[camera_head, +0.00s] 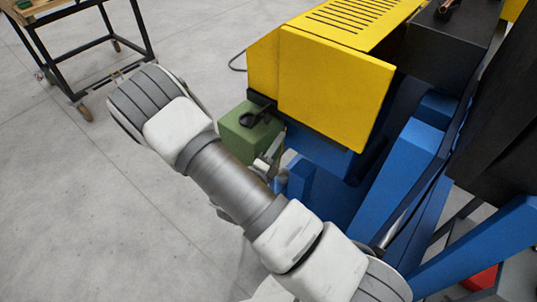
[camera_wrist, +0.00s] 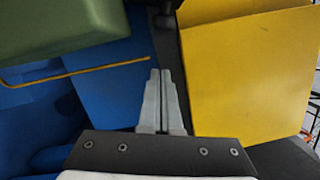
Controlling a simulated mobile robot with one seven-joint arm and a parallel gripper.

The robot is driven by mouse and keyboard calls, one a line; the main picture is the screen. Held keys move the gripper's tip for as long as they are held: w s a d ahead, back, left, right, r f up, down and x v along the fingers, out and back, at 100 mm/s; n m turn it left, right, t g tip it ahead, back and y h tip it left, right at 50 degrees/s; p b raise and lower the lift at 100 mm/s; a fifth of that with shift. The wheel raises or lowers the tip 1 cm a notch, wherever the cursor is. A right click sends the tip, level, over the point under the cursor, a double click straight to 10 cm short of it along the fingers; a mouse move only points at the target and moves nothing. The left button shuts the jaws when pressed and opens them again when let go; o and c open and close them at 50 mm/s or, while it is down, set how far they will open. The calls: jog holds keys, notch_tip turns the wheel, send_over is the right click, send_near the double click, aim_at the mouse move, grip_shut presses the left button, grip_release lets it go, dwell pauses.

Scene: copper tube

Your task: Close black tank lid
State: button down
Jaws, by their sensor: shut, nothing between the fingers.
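A green box (camera_head: 250,135) stands beside the yellow housing. A small round black part (camera_head: 248,119) sits on its top and looks like the tank lid; I cannot tell whether it is open or shut. The green box also fills the upper left of the wrist view (camera_wrist: 60,25). My gripper (camera_wrist: 162,72) is shut and empty, its fingertips pointing between the green box and the yellow housing. A dark part (camera_wrist: 166,20) shows beyond the fingertips. In the head view my arm covers part of the area in front of the green box.
The yellow housing (camera_head: 335,85) stands close on the right, also in the wrist view (camera_wrist: 250,75). Blue machine frame (camera_head: 405,165) lies below and right. A black box (camera_head: 450,40) is at the upper right. A wheeled table (camera_head: 75,45) stands far left; grey floor between is clear.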

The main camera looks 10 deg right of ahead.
jog(key=shift+w+a+r, duration=0.2)
jog(key=shift+w+a, duration=0.1)
jog(key=shift+w, duration=0.25)
jog(key=shift+w+a+r, duration=0.2)
jog(key=shift+w+a, duration=0.1)
jog(key=shift+w, duration=0.3)
jog(key=shift+w+a+r, duration=0.2)
jog(key=shift+w+a, duration=0.1)
jog(key=shift+w, duration=0.25)
jog(key=shift+w+a+r+n+p, duration=0.1)
jog(key=shift+r+n+p, duration=0.25)
jog(key=shift+p, duration=0.35)
